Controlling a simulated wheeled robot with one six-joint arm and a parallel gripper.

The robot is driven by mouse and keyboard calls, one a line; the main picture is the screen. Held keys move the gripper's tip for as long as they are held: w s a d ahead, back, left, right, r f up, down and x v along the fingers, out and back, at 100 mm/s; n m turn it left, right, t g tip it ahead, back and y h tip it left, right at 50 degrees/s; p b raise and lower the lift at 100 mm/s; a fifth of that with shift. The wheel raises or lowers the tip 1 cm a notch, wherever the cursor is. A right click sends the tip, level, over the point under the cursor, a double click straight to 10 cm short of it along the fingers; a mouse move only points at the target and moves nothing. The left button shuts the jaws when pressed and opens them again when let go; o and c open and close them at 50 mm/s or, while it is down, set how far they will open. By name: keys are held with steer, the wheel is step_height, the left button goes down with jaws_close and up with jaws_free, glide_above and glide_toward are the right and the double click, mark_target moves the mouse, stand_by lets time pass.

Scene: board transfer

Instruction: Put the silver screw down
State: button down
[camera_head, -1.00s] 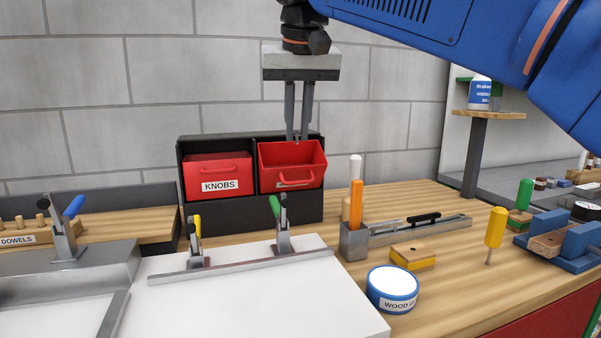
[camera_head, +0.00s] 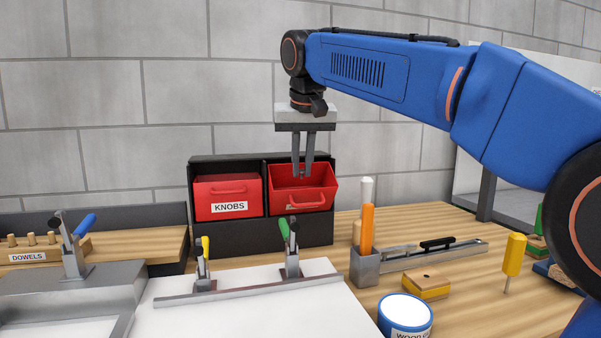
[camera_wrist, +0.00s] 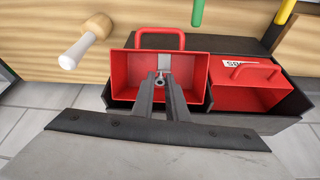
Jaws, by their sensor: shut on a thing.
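The silver screw (camera_wrist: 160,80) is a small grey piece with a round ring-like end, held between the fingertips in the wrist view. In the head view it is too small to make out clearly. My gripper (camera_head: 302,175) points down and is shut on it; it also shows in the wrist view (camera_wrist: 157,88). The fingertips are at the open top of the right red bin (camera_head: 318,200), which is pulled forward from its black rack. In the wrist view this bin (camera_wrist: 120,82) surrounds the screw, and its floor looks bare apart from a light grey patch partly behind the fingers.
The red KNOBS bin (camera_head: 228,190) sits to the left in the same black rack (camera_head: 240,236). Toggle clamps with green (camera_head: 284,228) and yellow (camera_head: 205,246) handles stand in front on the white board (camera_head: 270,308). A grey holder (camera_head: 365,268) with upright tools is to the right.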

mark_target(300, 172)
steer(key=shift+w+a+f, duration=0.1)
steer(key=shift+w+f, duration=1.15)
steer(key=shift+w, duration=0.3)
steer(key=shift+f, duration=0.4)
steer(key=c, duration=1.7)
jaws_free()
steer(key=shift+f, duration=0.1)
steer(key=shift+c, duration=0.2)
steer(key=shift+r, duration=0.45)
steer(key=v, duration=1.2)
steer(key=shift+r, duration=0.15)
